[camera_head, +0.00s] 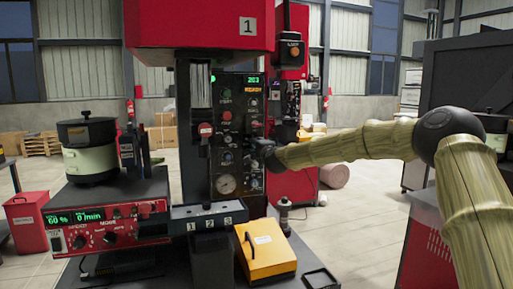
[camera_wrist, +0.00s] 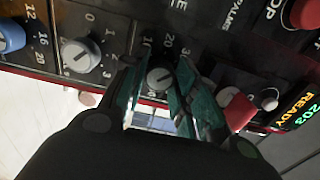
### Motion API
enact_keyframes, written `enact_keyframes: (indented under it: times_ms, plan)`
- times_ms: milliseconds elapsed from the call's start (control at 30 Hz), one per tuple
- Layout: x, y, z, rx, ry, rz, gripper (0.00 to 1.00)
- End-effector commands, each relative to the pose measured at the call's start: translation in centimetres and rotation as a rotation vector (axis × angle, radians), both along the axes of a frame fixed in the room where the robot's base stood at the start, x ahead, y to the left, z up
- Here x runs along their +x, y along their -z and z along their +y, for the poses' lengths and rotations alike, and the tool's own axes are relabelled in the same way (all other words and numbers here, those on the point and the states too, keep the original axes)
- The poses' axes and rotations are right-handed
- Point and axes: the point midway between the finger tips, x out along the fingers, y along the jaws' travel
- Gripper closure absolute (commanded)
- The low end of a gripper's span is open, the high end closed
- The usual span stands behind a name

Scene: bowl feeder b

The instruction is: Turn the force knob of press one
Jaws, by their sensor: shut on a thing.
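Press one (camera_head: 200,25) is the red machine with the number 1, at the centre of the head view. Its dark control panel (camera_head: 228,135) faces me. My gripper (camera_head: 258,155) is at the panel's right edge. In the wrist view its two green fingers (camera_wrist: 158,84) stand on either side of a grey knob (camera_wrist: 160,77) with a white pointer line, and are shut on it. A scale with a 20 shows beside this knob; its name label is not readable. In the head view my gripper hides this knob.
In the wrist view, a larger grey knob (camera_wrist: 81,55) and a blue knob (camera_wrist: 10,36) sit to the left; a red knob (camera_wrist: 237,108) sits close right. A yellow box (camera_head: 265,249) stands below.

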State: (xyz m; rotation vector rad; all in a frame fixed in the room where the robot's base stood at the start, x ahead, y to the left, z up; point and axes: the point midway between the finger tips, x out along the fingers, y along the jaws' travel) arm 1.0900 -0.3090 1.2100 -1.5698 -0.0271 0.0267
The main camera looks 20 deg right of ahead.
Motion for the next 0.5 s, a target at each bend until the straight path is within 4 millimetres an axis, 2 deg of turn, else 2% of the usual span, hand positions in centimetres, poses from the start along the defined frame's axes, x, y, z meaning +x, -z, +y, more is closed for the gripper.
enact_keyframes:
  times_ms: [33, 133, 500]
  plan:
    - [-0.01, 0.25, -0.01, 0.0, 0.0, 0.003, 0.68]
    - [-0.01, 0.22, 0.0, 0.0, 0.0, 0.003, 0.49]
    - [-0.17, 0.07, 0.01, 0.0, -0.001, 0.001, 0.49]
